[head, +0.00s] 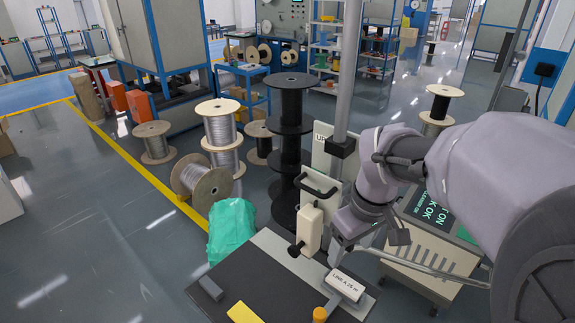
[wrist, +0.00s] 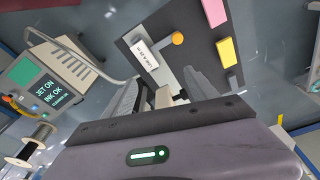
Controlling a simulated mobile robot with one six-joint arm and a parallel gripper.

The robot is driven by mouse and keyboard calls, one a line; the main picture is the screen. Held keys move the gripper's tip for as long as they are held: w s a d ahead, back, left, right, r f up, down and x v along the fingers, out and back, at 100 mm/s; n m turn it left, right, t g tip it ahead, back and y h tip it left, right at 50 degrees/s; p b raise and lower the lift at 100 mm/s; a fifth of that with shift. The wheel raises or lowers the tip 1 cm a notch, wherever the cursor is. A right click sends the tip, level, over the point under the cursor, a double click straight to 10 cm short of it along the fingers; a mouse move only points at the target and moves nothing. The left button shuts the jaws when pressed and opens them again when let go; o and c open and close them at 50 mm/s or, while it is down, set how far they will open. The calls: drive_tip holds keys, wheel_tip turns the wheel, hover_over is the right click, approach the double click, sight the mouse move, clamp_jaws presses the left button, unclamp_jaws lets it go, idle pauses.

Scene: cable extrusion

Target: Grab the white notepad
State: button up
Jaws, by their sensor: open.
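My gripper (head: 341,248) is above the bench's right side, a little above and behind the block in the head view. In the wrist view my gripper (wrist: 162,92) is open, with its fingers apart and the block not between them.
An orange knob (head: 320,314) stands beside the white block. A yellow block (head: 243,313) and a grey block (head: 210,288) lie further left; a pink block (wrist: 213,12) shows in the wrist view. A cream printer head (head: 308,229) hangs close left of my gripper. A console (head: 430,240) stands right.

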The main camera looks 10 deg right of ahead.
drive_tip(key=w+d+f+n+g+p, duration=0.1)
drive_tip(key=w+d+f+n+g, duration=0.1)
drive_tip(key=w+d+f+n, duration=0.3)
drive_tip(key=m+b, duration=0.1)
drive_tip(key=b, duration=0.4)
hover_over(354, 289)
wheel_tip(354, 289, down, 12)
drive_tip(key=shift+s+d+r, duration=0.1)
drive_tip(key=shift+d+r, duration=0.05)
drive_tip(key=shift+r, duration=0.1)
wheel_tip(354, 289, down, 6)
drive_tip(key=b, duration=0.3)
drive_tip(key=shift+r, duration=0.3)
clamp_jaws()
